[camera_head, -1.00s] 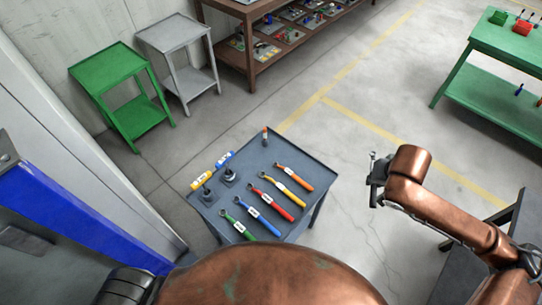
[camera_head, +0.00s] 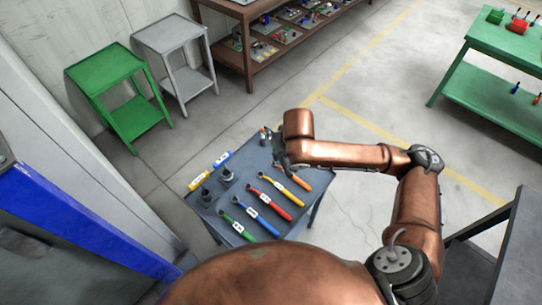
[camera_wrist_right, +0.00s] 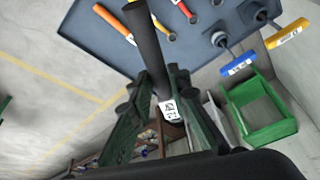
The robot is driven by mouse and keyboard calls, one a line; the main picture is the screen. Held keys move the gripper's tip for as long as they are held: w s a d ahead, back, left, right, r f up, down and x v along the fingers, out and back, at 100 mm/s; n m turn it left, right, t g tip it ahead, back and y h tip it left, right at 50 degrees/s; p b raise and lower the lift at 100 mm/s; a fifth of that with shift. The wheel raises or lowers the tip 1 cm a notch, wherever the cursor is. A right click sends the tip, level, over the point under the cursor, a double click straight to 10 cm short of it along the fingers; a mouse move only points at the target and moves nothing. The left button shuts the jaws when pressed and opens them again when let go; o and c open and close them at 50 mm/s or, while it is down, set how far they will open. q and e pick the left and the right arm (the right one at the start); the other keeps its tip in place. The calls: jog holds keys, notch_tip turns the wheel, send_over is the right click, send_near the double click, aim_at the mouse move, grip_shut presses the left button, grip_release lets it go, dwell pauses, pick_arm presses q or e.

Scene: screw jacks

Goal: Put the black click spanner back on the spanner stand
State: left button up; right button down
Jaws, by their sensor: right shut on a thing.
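The black click spanner (camera_wrist_right: 148,45) shows in the right wrist view as a dark handle with a white label. My right gripper (camera_wrist_right: 166,95) is shut on it near the label. In the head view my right gripper (camera_head: 278,152) is over the far right part of the blue-grey table (camera_head: 241,158). I cannot make out the black spanner there. No separate spanner stand can be told apart; the table bears a row of spanners: orange (camera_head: 317,178), yellow (camera_head: 287,189), red (camera_head: 274,197), blue (camera_head: 251,212) and green (camera_head: 237,226). My left gripper is not in view.
Two dark screw jacks (camera_head: 227,175) with a blue bar (camera_head: 222,158) and a yellow bar (camera_head: 199,179) stand at the table's left. A green stand (camera_head: 107,68) and a grey stand (camera_head: 170,32) are behind.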

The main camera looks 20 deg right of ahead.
jog(key=w+d+f+n+y+b, duration=0.1)
jog(key=d+f+n+b, duration=0.15)
jog(key=f, duration=0.55)
jog(key=w+d+f+n+y+b, duration=0.1)
jog(key=w+d+f+n, duration=0.15)
jog(key=f, duration=0.55)
jog(key=shift+n+g, duration=0.3)
jog(key=shift+n, duration=0.1)
jog(key=w+d+f, duration=0.2)
jog(key=d+f, duration=0.1)
jog(key=w+d+f+b, duration=0.1)
jog(key=w+d+f, duration=0.1)
jog(key=d+f, duration=0.1)
jog(key=w+d+f, duration=0.2)
jog(key=d+f, duration=0.1)
jog(key=d, duration=0.2)
jog(key=shift+w+d+b, duration=0.15)
jog(key=shift+b, duration=0.2)
jog(key=shift+w+d+f, duration=0.3)
jog(key=shift+d+f, duration=0.15)
jog(key=shift+f, duration=0.1)
notch_tip(320, 180, down, 3)
jog(key=shift+d+f+b, duration=0.1)
jog(key=shift+f+b, duration=0.1)
jog(key=shift+b, duration=0.15)
jog(key=c, duration=1.8)
grip_release()
